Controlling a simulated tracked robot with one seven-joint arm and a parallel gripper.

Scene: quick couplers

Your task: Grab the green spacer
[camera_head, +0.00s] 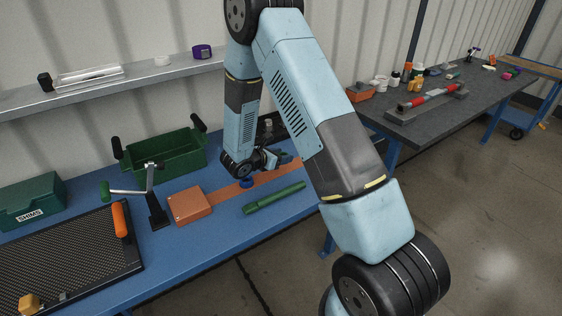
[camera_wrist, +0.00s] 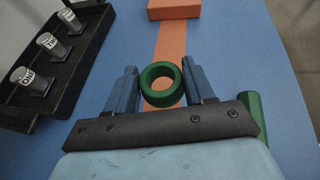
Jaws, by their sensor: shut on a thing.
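The green spacer is a short, thick ring (camera_wrist: 161,101) in the wrist view, with its open bore facing the camera. My gripper (camera_wrist: 160,82) is shut on it, with one blue finger against each side. An orange strip runs beneath, and I cannot tell whether the ring touches it or hangs just above it. In the head view my gripper (camera_head: 277,158) is low over the blue bench, and the green spacer cannot be made out there.
An orange block (camera_head: 190,207) joins the orange strip (camera_head: 226,192). A green rod (camera_head: 274,198) lies in front. A green bin (camera_head: 165,156) stands behind. A black rack (camera_wrist: 68,62) holds labelled cups. A crank handle (camera_head: 152,192) rises left. Bare bench lies front centre.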

